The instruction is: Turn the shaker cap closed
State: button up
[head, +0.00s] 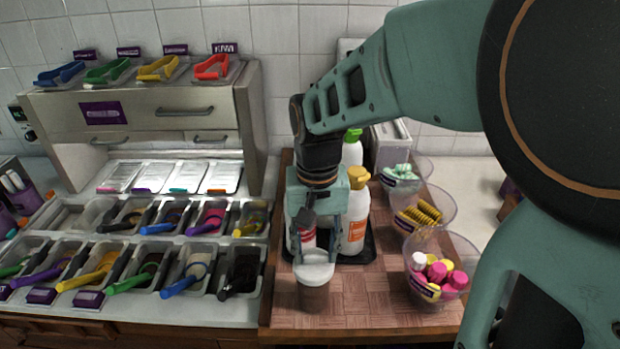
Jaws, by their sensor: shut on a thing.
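The shaker (314,298) stands upright on the brown wooden board, a small clear container with dark contents. Its whitish cap (314,266) is on top of it. My gripper (315,258) reaches down from above and is shut on the cap, with its fingers at the cap's sides. How far the cap is turned cannot be told from this view.
White bottles (354,222), one with a yellow top, stand close behind my gripper on a dark tray (368,252). Clear bowls (437,272) line the right of the board (375,312). Topping bins (190,267) with coloured scoops fill the left. The board's front is clear.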

aim_at(316, 254)
jog(key=shift+m, duration=1.4)
jog(key=o, duration=1.2)
jog(key=shift+c, duration=0.2)
notch_tip(316, 254, up, 8)
jog(key=shift+f, duration=0.25)
